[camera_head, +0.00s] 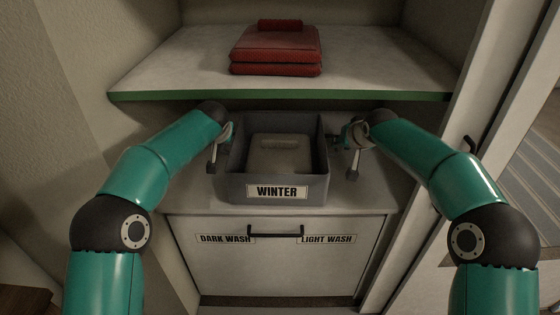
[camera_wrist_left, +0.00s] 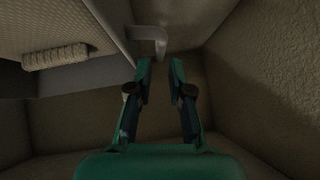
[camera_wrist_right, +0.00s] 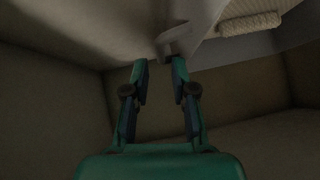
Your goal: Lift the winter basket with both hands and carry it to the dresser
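The grey winter basket (camera_head: 230,187), with a WINTER label on its front, stands upright on a pale counter (camera_head: 345,200). A folded grey item (camera_head: 280,155) with a roll on top lies inside it. My left gripper (camera_head: 226,135) is at the basket's left side and my right gripper (camera_head: 347,137) at its right side. In the left wrist view the fingers (camera_wrist_left: 161,65) are apart, with a pale handle (camera_wrist_left: 150,34) just beyond their tips. In the right wrist view the fingers (camera_wrist_right: 160,65) are also apart, near a grey handle (camera_wrist_right: 172,42). I cannot tell which furniture is the dresser.
A shelf (camera_head: 180,72) with a green edge holds red folded items (camera_head: 275,52) above and behind the basket. The cabinet front (camera_head: 280,270) below bears DARK WASH and LIGHT WASH labels and a dark handle (camera_head: 275,231). A wall stands left, a pale door panel (camera_head: 505,110) right.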

